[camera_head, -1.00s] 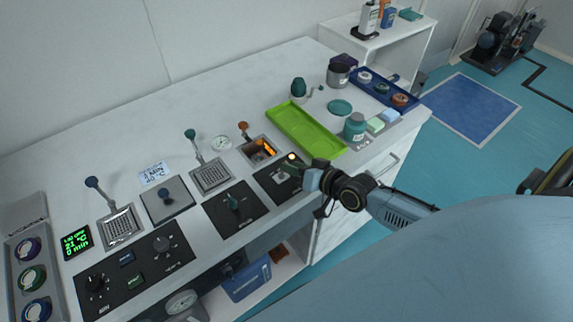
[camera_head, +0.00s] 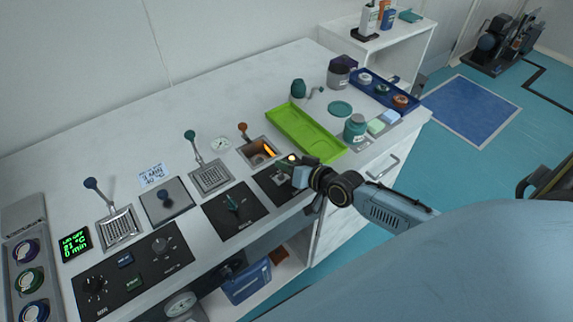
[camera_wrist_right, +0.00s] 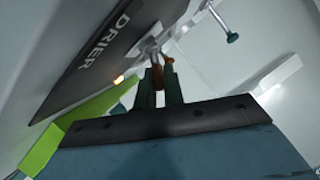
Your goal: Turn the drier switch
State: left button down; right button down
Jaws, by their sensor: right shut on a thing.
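The drier panel (camera_head: 268,184) is a black plate near the front right of the worktop. In the right wrist view its DRIER lettering (camera_wrist_right: 104,40) shows at the upper left. The drier switch (camera_wrist_right: 152,46) is a small metal part on that panel, partly hidden by the fingers. My right gripper (camera_head: 284,172) is at the panel, with its fingers (camera_wrist_right: 160,66) shut on the switch. A small lit lamp (camera_head: 292,158) glows on the panel beside the gripper. My left gripper is out of view.
A bright green tray (camera_head: 325,155) lies behind the gripper, with a teal jar (camera_head: 355,128) to its right. Another black panel (camera_head: 245,203) lies to the left.

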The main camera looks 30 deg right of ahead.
jog(key=shift+a+r+p, duration=0.1)
jog(key=shift+r+p, duration=0.15)
jog(key=shift+p, duration=0.6)
jog(key=n+h+p, duration=0.1)
jog(key=p, duration=0.1)
jog(key=a+n+h+p, duration=0.1)
jog(key=n+p, duration=0.1)
jog(key=p, duration=0.1)
jog(key=shift+s+a+r+p, duration=0.1)
jog(key=shift+a+r+p, duration=0.05)
jog(key=shift+r+p, duration=0.15)
jog(key=shift+a+f+n+h+p, duration=0.1)
jog(key=shift+a+n+h+p, duration=0.05)
jog(key=shift+n+h+p, duration=0.2)
jog(key=shift+a+f+n+h+p, duration=0.15)
jog(key=shift+a+n+h+p, duration=0.3)
jog(key=shift+n+h, duration=0.3)
jog(key=shift+a+f+n+h, duration=0.2)
jog(key=shift+n+h, duration=0.1)
jog(key=shift+n, duration=0.3)
jog(key=shift+a+f+n+h+b, duration=0.1)
jog(key=shift+a+n+h+b, duration=0.15)
jog(key=shift+n+h+b, duration=0.4)
jog(key=shift+n, duration=0.35)
